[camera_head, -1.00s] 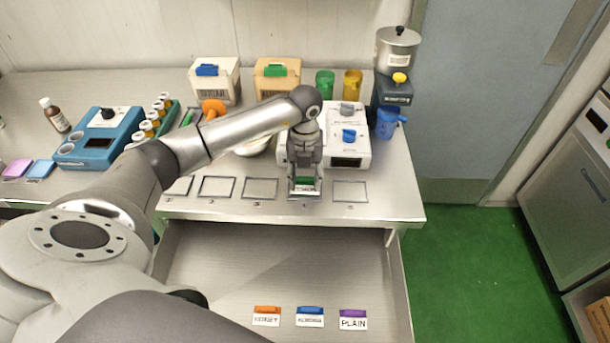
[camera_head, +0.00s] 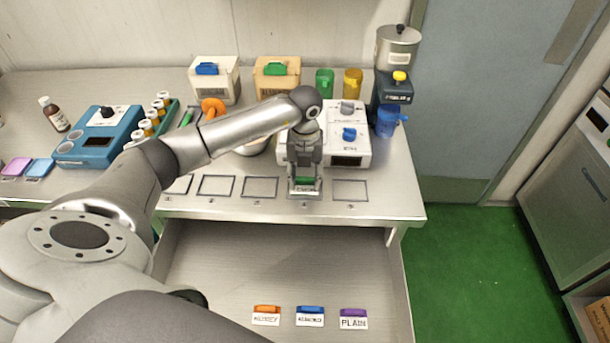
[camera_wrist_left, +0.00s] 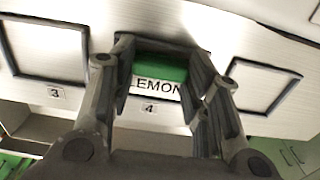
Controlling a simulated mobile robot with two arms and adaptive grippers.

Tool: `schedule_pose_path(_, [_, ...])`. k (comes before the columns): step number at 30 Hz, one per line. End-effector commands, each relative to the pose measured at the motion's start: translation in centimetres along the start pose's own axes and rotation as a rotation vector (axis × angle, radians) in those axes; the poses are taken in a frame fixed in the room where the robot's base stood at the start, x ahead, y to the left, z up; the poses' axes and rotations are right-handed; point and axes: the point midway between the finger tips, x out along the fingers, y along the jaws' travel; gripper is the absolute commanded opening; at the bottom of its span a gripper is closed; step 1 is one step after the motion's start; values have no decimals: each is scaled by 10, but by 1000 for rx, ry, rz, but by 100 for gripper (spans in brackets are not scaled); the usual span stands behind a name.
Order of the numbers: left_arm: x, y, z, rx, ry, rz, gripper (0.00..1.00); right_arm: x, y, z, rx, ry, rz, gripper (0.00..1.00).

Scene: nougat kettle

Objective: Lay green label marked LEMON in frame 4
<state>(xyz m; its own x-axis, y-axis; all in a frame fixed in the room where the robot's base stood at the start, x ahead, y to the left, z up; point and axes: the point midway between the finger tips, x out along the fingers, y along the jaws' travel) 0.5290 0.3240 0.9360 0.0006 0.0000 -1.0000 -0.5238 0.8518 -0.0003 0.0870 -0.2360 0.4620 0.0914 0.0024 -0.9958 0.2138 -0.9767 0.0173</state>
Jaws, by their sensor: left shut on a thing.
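The green label marked LEMON (camera_wrist_left: 160,72) is between the fingers of my left gripper (camera_head: 305,186). In the left wrist view the gripper (camera_wrist_left: 158,90) is shut on the label's green part, and the white part reads LEMON. The label lies at frame 4, whose number plate (camera_wrist_left: 150,108) shows just in front of it. The frame's dark back edge shows behind the label; the fingers hide its sides. I cannot tell whether the label touches the counter. My right gripper is not in view.
Empty frame 3 (camera_head: 260,187) is on the left and empty frame 5 (camera_head: 350,190) on the right. A white device (camera_head: 348,150) stands close behind. The open drawer (camera_head: 270,260) below holds orange, blue and purple (camera_head: 353,318) labels.

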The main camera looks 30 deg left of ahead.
Motion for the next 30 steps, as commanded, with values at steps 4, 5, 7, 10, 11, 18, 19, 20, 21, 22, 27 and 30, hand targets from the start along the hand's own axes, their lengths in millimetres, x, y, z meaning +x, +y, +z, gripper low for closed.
schedule_pose_path(4, [2,0,0,0,-1,0,32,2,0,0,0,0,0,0])
schedule_pose_path(5, [2,0,0,0,-1,0,32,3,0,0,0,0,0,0])
schedule_pose_path(7, [2,0,0,0,-1,0,32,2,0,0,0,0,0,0])
schedule_pose_path(10, [2,0,0,0,0,0,32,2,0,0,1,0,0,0])
schedule_pose_path(11, [2,0,0,0,0,0,32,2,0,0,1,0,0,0])
schedule_pose_path(18, [2,0,0,0,0,0,64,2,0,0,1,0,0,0])
schedule_pose_path(19, [2,0,0,0,0,0,68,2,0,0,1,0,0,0])
schedule_pose_path(20, [2,0,0,0,0,0,69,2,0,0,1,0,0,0])
schedule_pose_path(21, [2,0,0,0,0,0,69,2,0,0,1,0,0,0])
schedule_pose_path(22, [2,0,0,0,0,0,69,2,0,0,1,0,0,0])
schedule_pose_path(27, [2,0,0,0,0,0,72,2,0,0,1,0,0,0])
schedule_pose_path(30, [2,0,0,0,0,0,84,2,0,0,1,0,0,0])
